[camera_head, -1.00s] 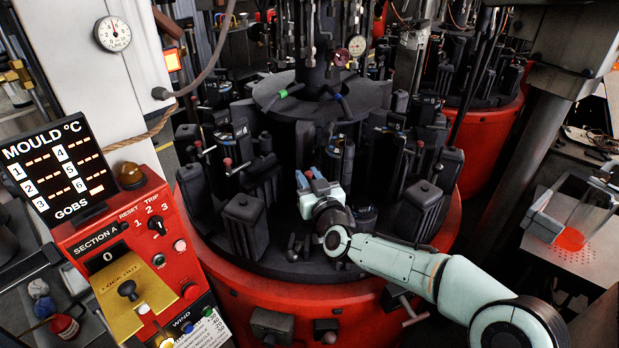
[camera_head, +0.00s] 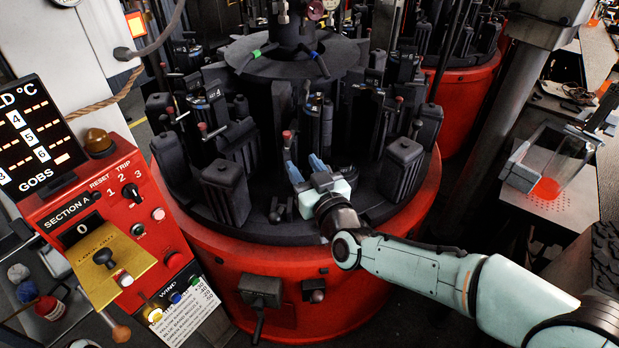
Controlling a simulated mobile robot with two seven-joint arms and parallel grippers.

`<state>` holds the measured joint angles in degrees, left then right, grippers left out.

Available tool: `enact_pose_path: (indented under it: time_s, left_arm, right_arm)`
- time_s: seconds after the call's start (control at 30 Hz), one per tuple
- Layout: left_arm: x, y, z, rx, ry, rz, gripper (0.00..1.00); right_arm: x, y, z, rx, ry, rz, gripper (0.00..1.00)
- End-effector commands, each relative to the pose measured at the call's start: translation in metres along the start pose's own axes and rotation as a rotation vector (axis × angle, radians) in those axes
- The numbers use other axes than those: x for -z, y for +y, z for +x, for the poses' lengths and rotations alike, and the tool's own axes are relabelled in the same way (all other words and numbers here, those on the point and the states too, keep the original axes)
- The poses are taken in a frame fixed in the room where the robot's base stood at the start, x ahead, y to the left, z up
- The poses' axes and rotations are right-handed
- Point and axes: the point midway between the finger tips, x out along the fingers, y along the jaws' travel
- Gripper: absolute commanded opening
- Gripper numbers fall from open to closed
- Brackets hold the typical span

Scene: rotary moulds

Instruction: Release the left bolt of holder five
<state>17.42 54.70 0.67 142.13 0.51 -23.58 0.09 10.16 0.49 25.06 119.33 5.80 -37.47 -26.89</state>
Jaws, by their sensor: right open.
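Holder five (camera_head: 312,110) is the dark upright holder in the middle of the machine, facing me; its label is too small to read surely. Its left bolt (camera_head: 287,136) shows as a red-topped pin at the holder's front left. My right gripper (camera_head: 306,167) has pale blue fingers spread apart, with nothing seen between them. It is just below and in front of the bolt in the picture; whether a finger touches the bolt's stem I cannot tell. The gripper covers the holder's lower front. My left gripper is out of view.
A holder marked 4 (camera_head: 213,95) with red-tipped pins stands to the left. Dark blocks stand at left (camera_head: 225,190) and right (camera_head: 402,165) of my gripper. The red machine base (camera_head: 380,260) lies below. A red control box (camera_head: 125,210) is at far left.

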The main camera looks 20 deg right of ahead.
Motion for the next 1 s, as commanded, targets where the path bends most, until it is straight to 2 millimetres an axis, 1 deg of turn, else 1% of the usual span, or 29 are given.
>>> enact_pose_path:
  time_s: [0.03, 0.1, 0.2, 0.3, 1.0]
  left_arm:
    - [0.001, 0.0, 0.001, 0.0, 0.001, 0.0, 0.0]
    - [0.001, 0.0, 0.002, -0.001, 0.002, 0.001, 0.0]
    - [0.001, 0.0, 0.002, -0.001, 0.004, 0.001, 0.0]
    - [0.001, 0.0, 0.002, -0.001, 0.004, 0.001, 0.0]
    - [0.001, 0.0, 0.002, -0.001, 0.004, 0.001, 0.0]
  right_arm:
    - [0.0, 0.0, -0.008, 0.0, 0.001, -0.002, 0.43]
    - [0.0, 0.0, -0.016, 0.0, 0.001, -0.002, 0.43]
    - [0.0, 0.0, -0.023, 0.0, 0.0, -0.001, 0.43]
    - [0.0, 0.0, -0.026, 0.0, 0.0, 0.0, 0.43]
    - [0.0, 0.0, -0.026, 0.0, 0.0, 0.0, 0.43]
